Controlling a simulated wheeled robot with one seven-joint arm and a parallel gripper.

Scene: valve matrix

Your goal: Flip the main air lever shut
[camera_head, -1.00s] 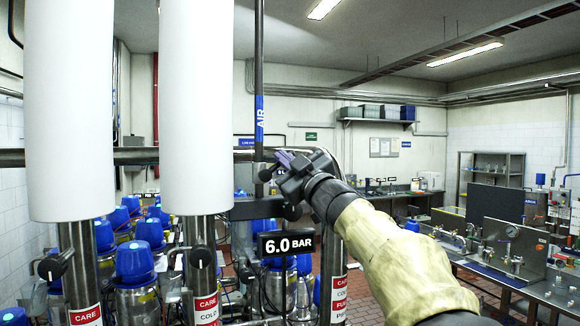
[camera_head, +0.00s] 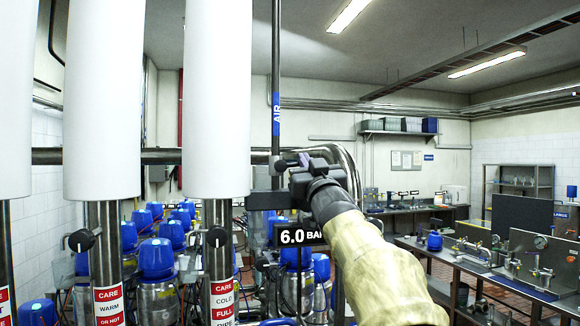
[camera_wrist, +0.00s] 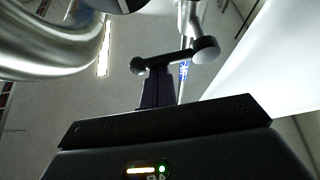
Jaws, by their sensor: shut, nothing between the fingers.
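The main air pipe is a thin dark upright pipe (camera_head: 276,60) with a blue AIR label (camera_head: 276,115). A dark lever with a round knob (camera_head: 281,165) is at its lower part, largely hidden by my gripper (camera_head: 301,159). In the wrist view, the lever (camera_wrist: 175,58) is a dark bar with a round knob at each end, lying across the pipe at a slight tilt. My gripper (camera_wrist: 157,86) is shut and empty, its fingertips close against the bar. Whether they touch cannot be told. The AIR label (camera_wrist: 184,68) shows just behind the lever.
White-sleeved pipes (camera_head: 217,100) with small black-knobbed valves (camera_head: 217,237) stand left of the lever. A thick bent steel pipe (camera_head: 346,165) is close behind my gripper. A 6.0 BAR sign (camera_head: 298,236) hangs below. Blue-capped units (camera_head: 157,258) fill the lower left.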

